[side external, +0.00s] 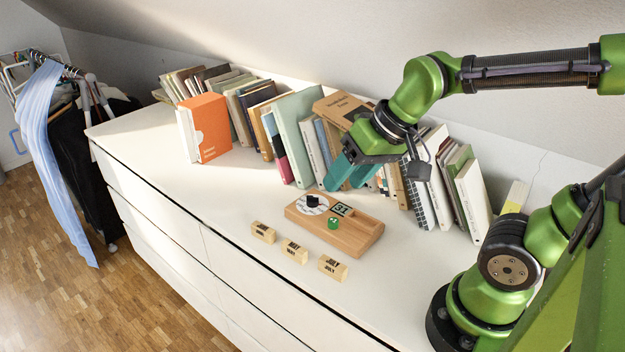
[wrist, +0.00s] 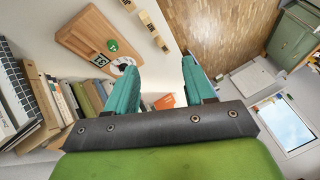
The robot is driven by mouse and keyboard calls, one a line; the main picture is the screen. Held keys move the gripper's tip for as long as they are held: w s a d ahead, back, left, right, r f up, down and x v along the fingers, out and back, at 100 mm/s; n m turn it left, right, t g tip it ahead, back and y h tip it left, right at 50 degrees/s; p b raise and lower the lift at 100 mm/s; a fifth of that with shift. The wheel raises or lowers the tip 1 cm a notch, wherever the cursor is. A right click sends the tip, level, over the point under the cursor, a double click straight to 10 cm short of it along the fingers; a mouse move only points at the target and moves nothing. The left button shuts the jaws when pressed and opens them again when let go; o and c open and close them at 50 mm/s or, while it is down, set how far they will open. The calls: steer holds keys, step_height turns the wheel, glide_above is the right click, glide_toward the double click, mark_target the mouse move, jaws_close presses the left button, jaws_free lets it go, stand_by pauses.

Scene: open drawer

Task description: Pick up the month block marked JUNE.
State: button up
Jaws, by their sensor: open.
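Three small pale wooden month blocks stand in a slanting row on the white dresser top, in front of the wooden calendar board. They are the left block (side external: 263,232), the middle block (side external: 295,251) and the right block (side external: 332,267). Their dark print is too small to read surely, so I cannot tell which is JUNE. The blocks also show at the top of the wrist view (wrist: 145,20). My gripper (side external: 346,184), with teal fingers, is open and empty above and behind the board, near the books. Its spread fingers also show in the wrist view (wrist: 159,70).
The calendar board (side external: 345,240) holds a tile reading 31 (side external: 342,209), a green piece (side external: 333,223) and a white disc with a black piece. A row of books (side external: 290,125) lines the wall behind. The dresser's front edge lies just beyond the blocks. The top left of them is clear.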

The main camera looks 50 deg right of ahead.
steer(key=w+f+n+g, duration=0.2)
steer(key=w+g, duration=0.1)
steer(key=w, duration=0.6)
steer(key=n+g+h, duration=0.2)
glide_above(265, 228)
step_height(265, 228, down, 3)
steer(key=f, duration=1)
steer(key=shift+s+f, duration=0.1)
steer(key=shift+s, duration=0.1)
steer(key=shift+w+f, duration=0.15)
steer(key=shift+f, duration=2.9)
steer(key=shift+c, duration=0.3)
jaws_close()
